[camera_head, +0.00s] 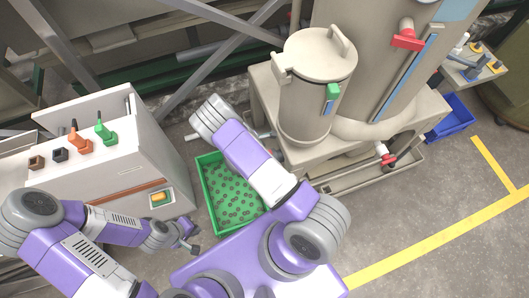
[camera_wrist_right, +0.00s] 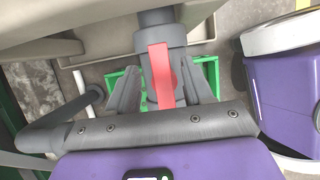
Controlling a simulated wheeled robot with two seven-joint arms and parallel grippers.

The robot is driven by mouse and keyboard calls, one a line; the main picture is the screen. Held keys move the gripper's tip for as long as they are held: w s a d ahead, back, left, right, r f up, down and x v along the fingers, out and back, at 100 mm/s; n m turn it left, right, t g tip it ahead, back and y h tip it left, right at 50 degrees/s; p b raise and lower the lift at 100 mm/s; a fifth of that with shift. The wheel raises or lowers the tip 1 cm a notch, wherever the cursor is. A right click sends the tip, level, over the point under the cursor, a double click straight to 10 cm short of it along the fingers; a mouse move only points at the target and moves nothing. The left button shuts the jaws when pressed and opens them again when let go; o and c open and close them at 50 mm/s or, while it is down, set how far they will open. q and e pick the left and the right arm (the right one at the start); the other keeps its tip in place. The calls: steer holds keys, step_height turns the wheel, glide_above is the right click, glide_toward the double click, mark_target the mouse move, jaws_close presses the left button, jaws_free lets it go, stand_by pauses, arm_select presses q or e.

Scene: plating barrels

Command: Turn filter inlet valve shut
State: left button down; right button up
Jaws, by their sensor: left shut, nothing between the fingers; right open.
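In the right wrist view a valve with a flat red lever (camera_wrist_right: 160,75) sits on a thick grey pipe fitting (camera_wrist_right: 160,35). My right gripper (camera_wrist_right: 160,88) is open, with one finger on each side of the red lever. I cannot tell whether either finger touches it. In the head view this gripper and this valve are hidden behind my right arm. My left gripper (camera_head: 190,238) is shut and empty, low in front of the white cabinet. Two other red-handled valves show in the head view, one high on the large tank (camera_head: 407,39) and one low near the floor (camera_head: 386,156).
A green crate (camera_head: 204,187) holding many small parts stands on the floor below my right arm. A beige tank with a lid (camera_head: 315,60) stands beyond. The white cabinet (camera_head: 135,150) is at the left.

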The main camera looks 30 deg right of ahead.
steer(key=shift+x, duration=0.85)
jaws_close()
